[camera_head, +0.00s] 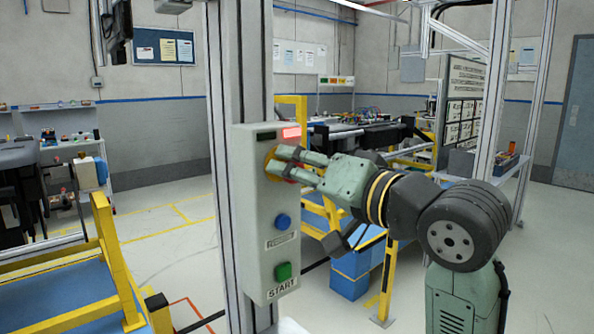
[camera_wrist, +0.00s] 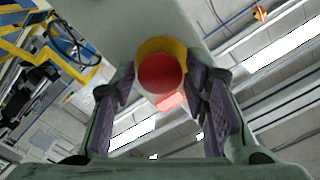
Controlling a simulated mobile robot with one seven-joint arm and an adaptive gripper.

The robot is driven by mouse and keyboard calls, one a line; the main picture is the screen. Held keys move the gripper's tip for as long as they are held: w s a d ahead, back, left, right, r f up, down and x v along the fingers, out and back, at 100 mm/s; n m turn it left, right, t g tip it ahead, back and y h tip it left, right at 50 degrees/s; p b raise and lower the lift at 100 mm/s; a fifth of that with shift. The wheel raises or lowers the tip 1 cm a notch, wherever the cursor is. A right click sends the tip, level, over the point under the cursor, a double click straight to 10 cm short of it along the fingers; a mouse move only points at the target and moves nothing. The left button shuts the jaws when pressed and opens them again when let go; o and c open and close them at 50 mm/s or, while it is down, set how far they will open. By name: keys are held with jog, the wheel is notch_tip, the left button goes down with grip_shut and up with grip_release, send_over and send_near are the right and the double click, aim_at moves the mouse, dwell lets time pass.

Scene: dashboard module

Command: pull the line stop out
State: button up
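The line stop is a round red button (camera_wrist: 160,73) on a yellow collar, on the upper front of a grey control box (camera_head: 252,215). In the head view my fingers cover most of it and only a bit of its yellow collar (camera_head: 270,167) shows. My gripper (camera_head: 281,163) reaches in from the right at the button's height. In the wrist view the two fingers of my gripper (camera_wrist: 161,75) stand apart, one on each side of the red button. Narrow gaps seem to show beside the red head; contact with the collar I cannot tell.
Below the line stop are a blue reset button (camera_head: 283,222) and a green start button (camera_head: 283,271). A lit red lamp (camera_head: 291,134) sits just above. The box is mounted on a metal post (camera_head: 240,70). Yellow rails (camera_head: 115,260) stand to the left.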

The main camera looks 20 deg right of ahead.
jog(key=shift+o, duration=0.9)
jog(key=shift+w, duration=0.1)
jog(key=v, duration=1.2)
